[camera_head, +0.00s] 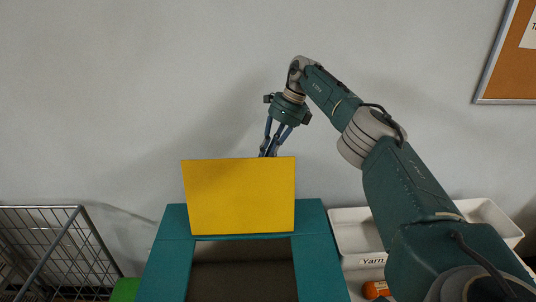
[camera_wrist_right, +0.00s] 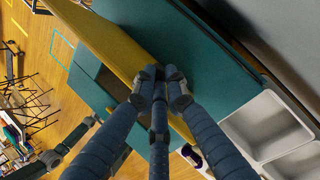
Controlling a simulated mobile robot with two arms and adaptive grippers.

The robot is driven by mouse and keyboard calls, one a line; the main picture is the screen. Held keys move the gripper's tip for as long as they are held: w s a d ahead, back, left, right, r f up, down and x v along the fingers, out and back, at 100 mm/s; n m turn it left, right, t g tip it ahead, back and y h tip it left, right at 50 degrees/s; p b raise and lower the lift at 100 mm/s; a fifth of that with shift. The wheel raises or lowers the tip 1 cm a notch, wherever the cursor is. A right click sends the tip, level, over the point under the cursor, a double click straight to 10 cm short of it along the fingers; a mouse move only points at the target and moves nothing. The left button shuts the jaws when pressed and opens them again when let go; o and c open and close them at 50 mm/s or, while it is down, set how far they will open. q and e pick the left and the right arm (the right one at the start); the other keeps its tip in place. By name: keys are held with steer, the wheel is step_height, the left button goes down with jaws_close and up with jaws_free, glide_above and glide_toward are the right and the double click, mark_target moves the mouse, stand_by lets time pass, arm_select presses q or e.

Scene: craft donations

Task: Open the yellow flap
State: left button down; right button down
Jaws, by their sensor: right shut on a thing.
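The yellow flap (camera_head: 240,196) stands raised, nearly upright, on the teal box (camera_head: 165,255). Below it the box's dark opening (camera_head: 243,268) shows. My right gripper (camera_head: 268,153) is at the flap's top edge, its fingertips partly hidden behind it. In the right wrist view the fingers (camera_wrist_right: 158,75) are closed on the edge of the yellow flap (camera_wrist_right: 110,45), with the teal box (camera_wrist_right: 185,45) beyond. My left gripper does not show in the head view.
White bins (camera_head: 355,232), one labelled Yarn, stand right of the box, with an orange item (camera_head: 376,289) in front. A wire basket (camera_head: 45,240) and something green (camera_head: 125,290) are at left. The wall (camera_head: 150,80) is close behind. A cork board (camera_head: 512,65) hangs at upper right.

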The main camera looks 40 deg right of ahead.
steer(key=f, duration=0.4)
steer(key=shift+d+g, duration=0.3)
steer(key=c, duration=2)
jaws_free()
steer(key=o, duration=0.5)
steer(key=r, duration=0.2)
steer(key=d+r, duration=0.1)
steer(key=r, duration=0.2)
steer(key=w+d+r, duration=0.1)
steer(key=r, duration=0.1)
steer(key=shift+r, duration=0.25)
steer(key=shift+t, duration=0.4)
steer(key=v, duration=0.7)
steer(key=shift+s+d+r, duration=0.1)
steer(key=shift+s, duration=0.1)
steer(key=shift+s+d+r, duration=0.1)
steer(key=shift+s, duration=0.1)
steer(key=shift+w, duration=0.1)
